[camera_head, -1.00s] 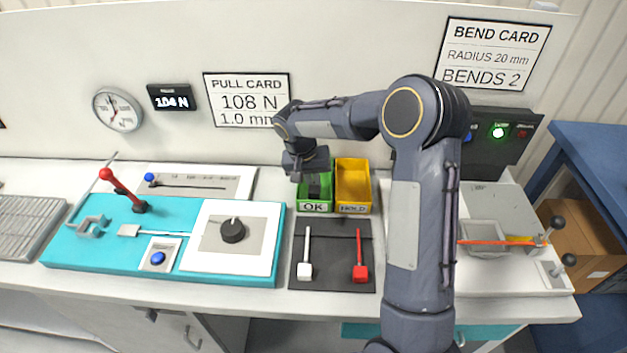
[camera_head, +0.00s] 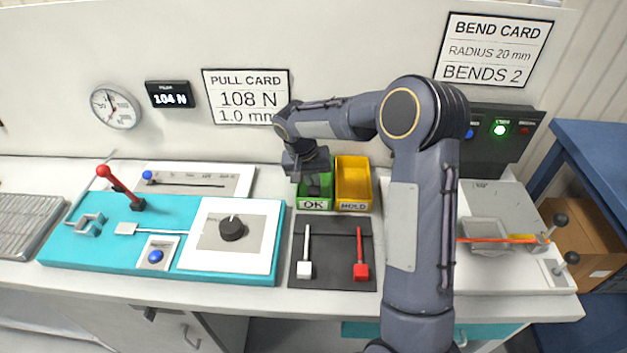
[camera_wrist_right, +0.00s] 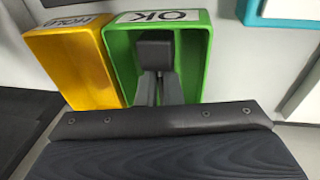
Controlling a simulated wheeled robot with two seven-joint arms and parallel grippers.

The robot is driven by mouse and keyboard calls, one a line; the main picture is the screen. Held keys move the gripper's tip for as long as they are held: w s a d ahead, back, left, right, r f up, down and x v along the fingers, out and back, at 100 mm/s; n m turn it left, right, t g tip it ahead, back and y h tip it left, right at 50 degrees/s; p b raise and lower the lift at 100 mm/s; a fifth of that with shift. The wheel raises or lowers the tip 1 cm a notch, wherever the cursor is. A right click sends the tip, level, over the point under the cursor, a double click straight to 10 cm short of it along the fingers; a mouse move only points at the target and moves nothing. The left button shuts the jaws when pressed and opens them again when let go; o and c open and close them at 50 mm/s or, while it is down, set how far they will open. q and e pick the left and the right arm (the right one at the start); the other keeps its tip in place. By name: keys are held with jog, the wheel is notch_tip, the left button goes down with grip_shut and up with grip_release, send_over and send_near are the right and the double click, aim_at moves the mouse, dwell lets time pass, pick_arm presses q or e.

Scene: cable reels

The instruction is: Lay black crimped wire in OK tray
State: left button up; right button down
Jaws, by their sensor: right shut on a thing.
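The green OK tray (camera_head: 314,204) stands on the bench, and it fills the middle of the right wrist view (camera_wrist_right: 118,60). My right gripper (camera_head: 313,188) points down into it. In the right wrist view, the fingers of my right gripper (camera_wrist_right: 158,88) are shut on the black crimped wire. The wire's black block-shaped end (camera_wrist_right: 155,48) shows beyond the fingertips, within the tray's walls. I cannot tell whether it touches the tray floor. The rest of the wire is hidden. My left gripper is not in view.
The yellow HOLD tray (camera_head: 353,206) stands right beside the OK tray. A dark mat (camera_head: 333,280) with a white-ended and a red-ended wire lies in front. A teal pull tester (camera_head: 110,258) is at left, a bending fixture (camera_head: 490,265) at right.

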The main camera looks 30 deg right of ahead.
jog(key=shift+a+b+x, duration=0.25)
jog(key=shift+b+x, duration=0.55)
jog(key=shift+x, duration=0.25)
jog(key=c, duration=1.5)
grip_release()
jog(key=shift+s+f, duration=0.15)
jog(key=shift+a+f, duration=0.1)
jog(key=shift+a, duration=0.05)
jog(key=shift+a+r, duration=0.1)
jog(key=shift+r, duration=0.25)
jog(key=d+p+v, duration=0.2)
jog(key=p+v, duration=0.2)
jog(key=v, duration=0.5)
jog(key=d+r+p+v, duration=0.1)
jog(key=p+v, duration=0.3)
jog(key=v, duration=0.5)
